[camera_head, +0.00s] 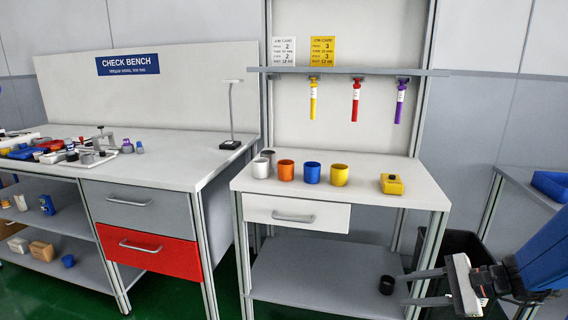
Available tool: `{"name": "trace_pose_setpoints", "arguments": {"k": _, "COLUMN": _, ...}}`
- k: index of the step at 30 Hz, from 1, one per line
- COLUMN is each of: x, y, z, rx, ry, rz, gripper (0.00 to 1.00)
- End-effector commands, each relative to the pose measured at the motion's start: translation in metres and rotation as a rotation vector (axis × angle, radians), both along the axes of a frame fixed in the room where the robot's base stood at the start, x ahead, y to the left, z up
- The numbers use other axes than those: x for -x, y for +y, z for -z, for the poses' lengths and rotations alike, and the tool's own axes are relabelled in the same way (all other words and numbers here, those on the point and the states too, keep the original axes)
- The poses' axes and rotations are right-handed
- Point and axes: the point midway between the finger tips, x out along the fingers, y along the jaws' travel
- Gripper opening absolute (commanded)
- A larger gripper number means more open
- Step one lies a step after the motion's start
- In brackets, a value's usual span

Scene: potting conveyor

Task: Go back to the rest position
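My gripper (402,289) reaches in from the lower right, pointing left. Its two long grey fingers are apart with nothing between them. On the bench top stand a white cup (261,168), an orange cup (286,170), a blue cup (311,173) and a yellow cup (339,175) in a row. A yellow device (392,184) lies to their right.
A black bin (455,250) stands right of the bench, partly behind my gripper. A side table (520,186) with a blue tray (551,186) is at the right. The check bench (165,172) is at the left. Yellow, red and purple tools hang above the bench.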

Motion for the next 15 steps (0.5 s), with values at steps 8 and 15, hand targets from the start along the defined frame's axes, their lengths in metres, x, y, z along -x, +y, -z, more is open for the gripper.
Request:
{"name": "trace_pose_setpoints", "arguments": {"k": 8, "x": 0.057, "y": 0.052, "z": -0.002, "rx": 0.338, "ry": -0.062, "rz": -0.351, "gripper": 0.37}}
{"name": "trace_pose_setpoints", "arguments": {"k": 15, "x": 0.1, "y": 0.064, "z": -0.006, "rx": 0.637, "ry": -0.156, "rz": -0.62, "gripper": 0.37}}
